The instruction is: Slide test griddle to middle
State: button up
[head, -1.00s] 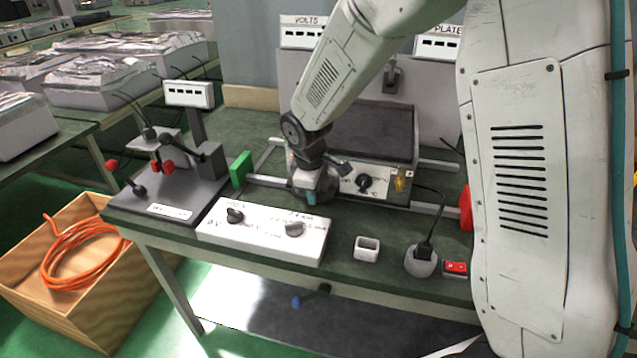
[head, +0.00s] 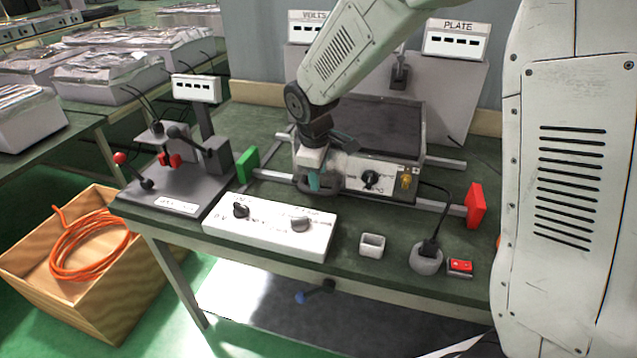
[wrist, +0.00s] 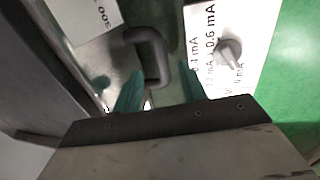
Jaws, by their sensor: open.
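The test griddle (head: 375,128) is a grey box with a dark flat top, a black knob and a yellow connector on its front panel. It sits on pale rails between a green end block (head: 247,165) at left and a red end block (head: 475,205) at right. My gripper (head: 314,183) is at the griddle's front left corner, over a dark loop handle. In the wrist view my gripper (wrist: 160,88) has its two teal fingers apart, with the dark handle (wrist: 152,50) reaching between them. I cannot tell whether either finger touches it. My arm hides part of the griddle.
A white control box (head: 268,228) with two knobs lies in front of my gripper. A dark clamp device (head: 175,185) is at left. A cord runs from griddle to plug.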

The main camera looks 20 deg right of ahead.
jog(key=r, duration=0.2)
jog(key=shift+s+a+r, duration=0.15)
jog(key=shift+s+r, duration=0.05)
jog(key=shift+r, duration=0.1)
jog(key=s+d+r+m, duration=0.3)
jog(key=s+r+m, duration=0.1)
jog(key=s, duration=0.6)
jog(key=s+d+r+m, duration=0.4)
jog(key=s, duration=0.7)
jog(key=s+d+r+m+y, duration=0.1)
jog(key=s+d+r+m, duration=0.2)
jog(key=s, duration=0.7)
jog(key=shift+s+d+r+m, duration=0.2)
jog(key=shift+d+r+m, duration=0.2)
jog(key=shift+d+r, duration=0.1)
